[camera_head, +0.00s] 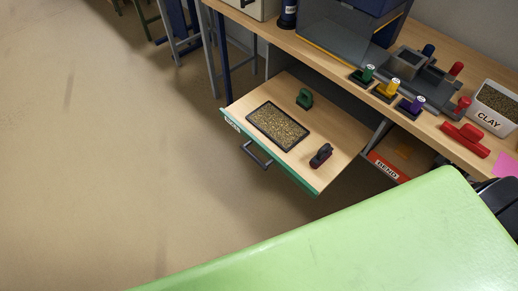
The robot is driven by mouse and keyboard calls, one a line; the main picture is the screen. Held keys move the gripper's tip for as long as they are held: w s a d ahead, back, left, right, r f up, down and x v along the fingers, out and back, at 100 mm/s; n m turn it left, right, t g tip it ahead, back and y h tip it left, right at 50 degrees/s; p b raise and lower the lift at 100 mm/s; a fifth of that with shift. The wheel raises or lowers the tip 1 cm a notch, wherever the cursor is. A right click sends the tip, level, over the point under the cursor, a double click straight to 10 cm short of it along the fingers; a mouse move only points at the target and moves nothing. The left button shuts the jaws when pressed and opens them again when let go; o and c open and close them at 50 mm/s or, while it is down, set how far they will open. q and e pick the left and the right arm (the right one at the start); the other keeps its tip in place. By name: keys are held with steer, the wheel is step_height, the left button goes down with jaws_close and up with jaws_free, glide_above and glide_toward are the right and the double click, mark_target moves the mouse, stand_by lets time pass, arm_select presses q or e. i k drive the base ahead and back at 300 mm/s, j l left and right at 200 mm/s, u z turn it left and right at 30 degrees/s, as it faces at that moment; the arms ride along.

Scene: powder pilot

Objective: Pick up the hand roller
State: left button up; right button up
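No object is clearly recognisable as the hand roller at this size. A long red tool with a raised handle (465,139) lies on the workbench (345,63) at the right, in front of the clay bin. In the open drawer (285,89) there are two small handled tools: a green one (305,98) at the back and a dark one (321,155) at the right front. I cannot tell which of these is the roller. Neither of my grippers can be made out in the head view.
The drawer also holds a dark-rimmed tray of brown grains (300,144). The bench carries a white CLAY bin (494,108), green, yellow and purple topped items, and a blue-grey machine (350,38). A red BEND drawer (386,167) is right. Floor at left is clear.

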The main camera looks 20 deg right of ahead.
mark_target(322, 154)
steer(key=l+z, duration=0.2)
steer(key=z, duration=1.05)
